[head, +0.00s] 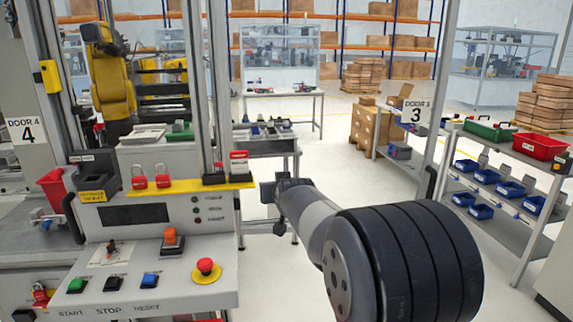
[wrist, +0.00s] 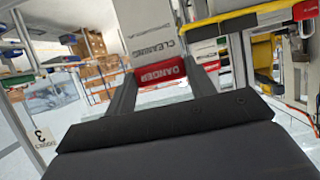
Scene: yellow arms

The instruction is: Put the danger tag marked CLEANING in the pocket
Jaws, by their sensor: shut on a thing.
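The danger tag (wrist: 150,35) shows large in the wrist view: a white card marked CLEANING, with a red DANGER band. My gripper (wrist: 168,80) is shut on it, and the tag sticks out beyond the fingers. In the head view my gripper (head: 272,192) is right of the yellow ledge's end, apart from it; the tag cannot be made out there. The pocket is not clearly identifiable. A dark open-topped holder (head: 96,181) with a yellow label stands at the ledge's left end.
The yellow ledge (head: 190,186) carries red padlocks (head: 138,178) and a red-and-white tag (head: 239,163) at its right end. Below are a button panel and a red emergency stop (head: 206,267). A steel post (head: 218,90) rises behind the ledge.

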